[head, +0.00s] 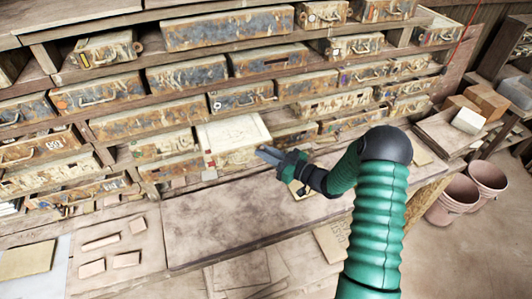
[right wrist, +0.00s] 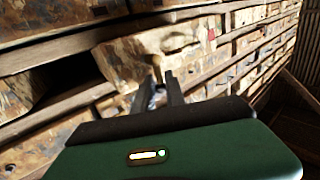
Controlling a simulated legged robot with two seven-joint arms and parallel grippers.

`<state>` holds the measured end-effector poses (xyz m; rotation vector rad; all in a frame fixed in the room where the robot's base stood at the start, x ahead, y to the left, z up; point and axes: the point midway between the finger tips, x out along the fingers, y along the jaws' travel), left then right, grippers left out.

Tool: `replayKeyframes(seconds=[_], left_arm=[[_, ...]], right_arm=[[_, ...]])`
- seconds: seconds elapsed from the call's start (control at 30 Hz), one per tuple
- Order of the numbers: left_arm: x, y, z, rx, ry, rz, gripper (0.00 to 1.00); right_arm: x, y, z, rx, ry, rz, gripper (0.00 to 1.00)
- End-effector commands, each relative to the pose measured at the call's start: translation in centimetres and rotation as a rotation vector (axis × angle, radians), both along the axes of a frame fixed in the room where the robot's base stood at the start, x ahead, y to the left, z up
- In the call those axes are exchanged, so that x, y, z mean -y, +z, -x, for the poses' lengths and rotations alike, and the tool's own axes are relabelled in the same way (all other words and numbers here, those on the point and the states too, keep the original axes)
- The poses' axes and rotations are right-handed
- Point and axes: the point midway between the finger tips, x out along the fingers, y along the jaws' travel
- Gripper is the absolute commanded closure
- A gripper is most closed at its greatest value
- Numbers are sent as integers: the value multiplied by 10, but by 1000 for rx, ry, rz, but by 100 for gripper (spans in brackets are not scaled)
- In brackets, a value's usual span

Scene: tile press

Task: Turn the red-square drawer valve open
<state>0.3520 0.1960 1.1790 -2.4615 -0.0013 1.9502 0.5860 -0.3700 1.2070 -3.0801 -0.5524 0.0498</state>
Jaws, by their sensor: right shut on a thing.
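The red-square drawer (head: 232,132) is a pale, worn box in the middle of the shelves, sticking out past its neighbours. A small red mark (head: 208,152) shows near its left front corner. My right gripper (head: 264,154) is at the right end of its front. In the right wrist view the gripper (right wrist: 166,84) has its fingers close together on a small pale part, which I take to be the drawer's valve. The fingers hide most of it. A pale drawer (right wrist: 135,58) juts out just beyond the fingertips. My left gripper is not in view.
Rows of worn drawers (head: 190,75) fill the shelves around it. A bare worktop (head: 235,215) lies below, with several small tiles (head: 101,242) at its left. Two pinkish buckets (head: 488,180) and a white block (head: 468,120) are at the right.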

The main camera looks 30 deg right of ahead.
Motion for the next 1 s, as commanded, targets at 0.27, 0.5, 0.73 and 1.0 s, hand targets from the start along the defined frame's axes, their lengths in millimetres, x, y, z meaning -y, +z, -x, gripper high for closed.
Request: replayKeyframes(seconds=[0.27,0.5,0.73,1.0], left_arm=[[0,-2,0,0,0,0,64],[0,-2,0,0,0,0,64],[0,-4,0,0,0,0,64],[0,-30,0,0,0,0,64]], right_arm=[[0,0,0,-8,-2,34,100],[0,0,0,-8,-2,34,70],[1,-1,4,-8,-2,34,70],[24,-3,60,-9,-7,34,70]])
